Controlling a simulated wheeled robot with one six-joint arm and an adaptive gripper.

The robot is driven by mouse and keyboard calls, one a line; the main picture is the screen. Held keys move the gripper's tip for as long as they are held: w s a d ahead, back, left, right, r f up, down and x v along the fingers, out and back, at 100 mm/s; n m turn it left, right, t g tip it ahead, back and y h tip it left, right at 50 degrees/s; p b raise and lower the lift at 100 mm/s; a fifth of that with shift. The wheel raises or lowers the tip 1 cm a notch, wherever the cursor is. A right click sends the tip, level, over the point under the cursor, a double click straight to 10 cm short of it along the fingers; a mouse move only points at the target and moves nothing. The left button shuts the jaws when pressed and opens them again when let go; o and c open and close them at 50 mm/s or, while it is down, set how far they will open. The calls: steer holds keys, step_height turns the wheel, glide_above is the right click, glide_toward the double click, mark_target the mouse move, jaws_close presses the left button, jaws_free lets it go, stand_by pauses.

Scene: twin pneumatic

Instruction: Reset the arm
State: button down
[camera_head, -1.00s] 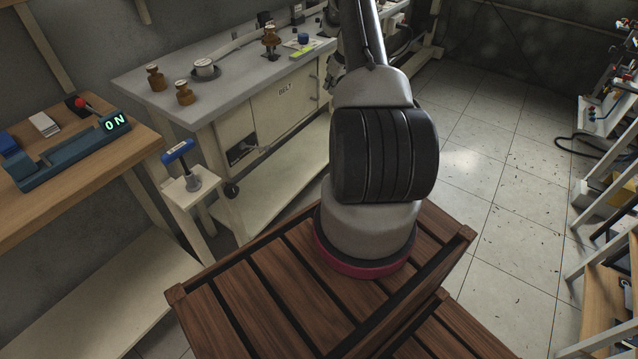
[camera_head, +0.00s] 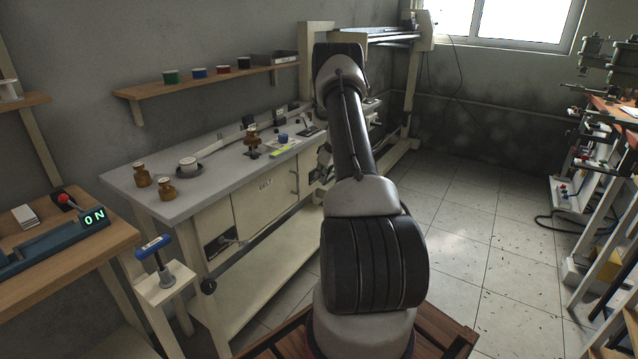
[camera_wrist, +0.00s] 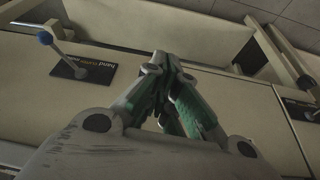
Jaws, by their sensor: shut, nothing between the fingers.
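My arm rises from a wooden slatted base in the head view, its upper link running up and its elbow at top centre. My gripper (camera_wrist: 168,62) shows in the wrist view with its green-and-grey fingers drawn together. Nothing is between the fingertips. In the head view the gripper is mostly hidden behind my arm, on its left side by the bench. In the wrist view it points at a cream panel (camera_wrist: 225,90), apparently with nothing touching it; the exact gap cannot be told.
A blue-knobbed lever (camera_wrist: 50,44) with a black label plate (camera_wrist: 90,70) is left of the gripper. The grey-topped bench (camera_head: 215,175) stands left of my arm, with brown weights (camera_head: 166,189) on it. A shelf (camera_head: 200,82) hangs above.

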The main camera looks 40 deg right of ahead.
steer(key=shift+v, duration=2.8)
